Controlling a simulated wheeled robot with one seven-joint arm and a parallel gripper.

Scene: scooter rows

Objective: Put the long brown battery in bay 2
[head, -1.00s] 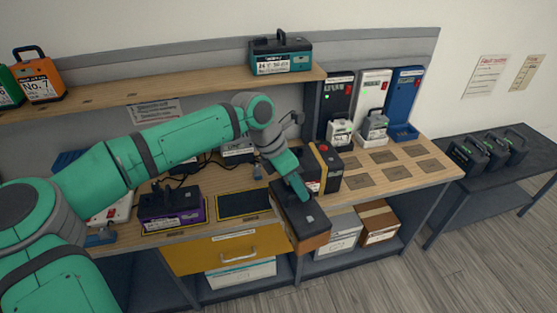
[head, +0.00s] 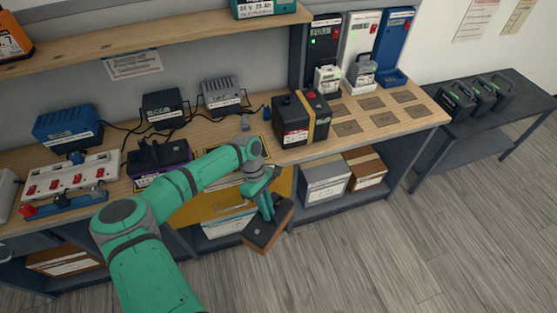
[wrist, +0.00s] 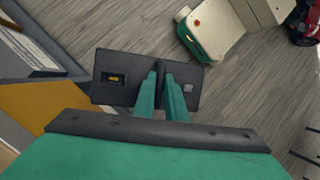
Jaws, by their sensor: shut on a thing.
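The long brown battery (head: 277,226) has a dark top and brown sides. My gripper (head: 266,213) is shut on its top and holds it in the air in front of the workbench, tilted in the head view. In the wrist view the battery's dark top (wrist: 119,80) spans both sides of my gripper's fingers (wrist: 162,88), with a small yellow-marked socket at one end. I cannot make out a bay marked 2. Three tall units, black (head: 322,42), white (head: 360,40) and blue (head: 394,45), stand at the back right of the bench.
A black battery with a yellow band (head: 301,120) and a purple-black one (head: 158,160) stand on the bench. A side table (head: 490,115) holds several dark batteries. Boxes (head: 325,180) fill the lower shelf. The floor in front (head: 400,245) is clear.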

